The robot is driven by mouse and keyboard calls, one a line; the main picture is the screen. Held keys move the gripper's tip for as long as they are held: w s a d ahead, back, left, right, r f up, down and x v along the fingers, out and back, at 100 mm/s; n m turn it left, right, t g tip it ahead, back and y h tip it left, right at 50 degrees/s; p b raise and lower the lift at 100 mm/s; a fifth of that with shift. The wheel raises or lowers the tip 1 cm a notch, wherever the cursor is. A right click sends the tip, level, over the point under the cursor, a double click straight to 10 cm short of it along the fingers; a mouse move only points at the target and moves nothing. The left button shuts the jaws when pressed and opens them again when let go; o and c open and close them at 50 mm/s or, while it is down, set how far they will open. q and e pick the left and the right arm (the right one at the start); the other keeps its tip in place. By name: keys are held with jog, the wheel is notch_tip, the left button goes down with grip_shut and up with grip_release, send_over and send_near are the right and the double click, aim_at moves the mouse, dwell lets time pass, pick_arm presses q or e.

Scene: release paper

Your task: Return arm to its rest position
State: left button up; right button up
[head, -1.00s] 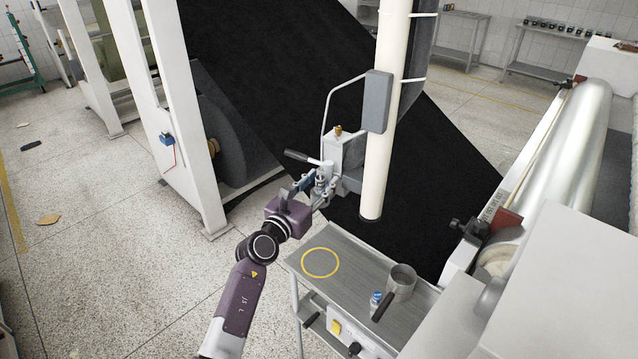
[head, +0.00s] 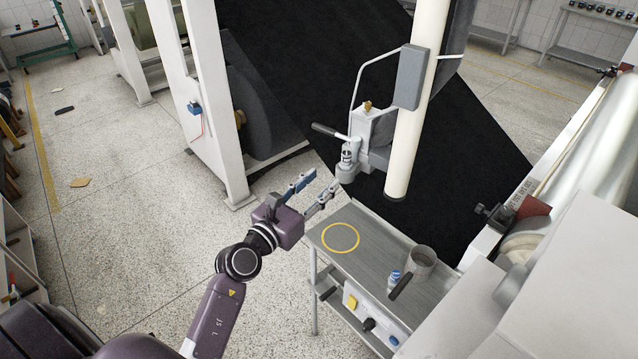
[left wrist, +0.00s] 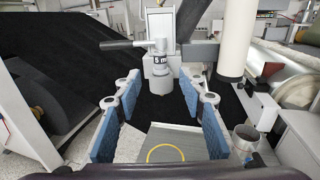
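My left gripper (head: 308,196) is open and empty, its two blue-padded fingers spread apart. It hangs in the air just left of and below the valve unit (head: 349,160) with the dark lever handle. In the left wrist view, the fingers of the left gripper (left wrist: 160,120) stand on both sides with a clear gap between them. There the valve unit (left wrist: 160,68), with a label on it, is beyond the fingertips and apart from them. My right gripper is not in view.
White machinery (head: 560,270) is on the right. The speckled floor (head: 130,220) on the left is mostly free.

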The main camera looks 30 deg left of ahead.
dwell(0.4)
pick_arm(q)
notch_tip(320, 180, down, 21)
jog(key=s+d+n+g+b, duration=0.2)
jog(key=d+n+b, duration=0.1)
jog(key=n, duration=0.7)
jog(key=s+f+n+g+y+b, duration=0.15)
jog(key=s+f+n, duration=0.4)
jog(key=f, duration=0.55)
jog(key=s+f+n+g+y+b, duration=0.1)
jog(key=s+f+n+g, duration=0.35)
jog(key=f, duration=0.75)
jog(key=s+f+n+g+b, duration=0.3)
jog(key=s+f+n, duration=0.6)
jog(key=s+f, duration=0.95)
jog(key=s+f+n+g, duration=0.3)
jog(key=s, duration=0.7)
jog(key=s+f+n+g, duration=0.2)
jog(key=s+f+n, duration=0.1)
jog(key=s, duration=0.7)
jog(key=shift+s+d+f+g, duration=0.3)
jog(key=shift+d+f+g, duration=0.1)
jog(key=shift+f, duration=0.4)
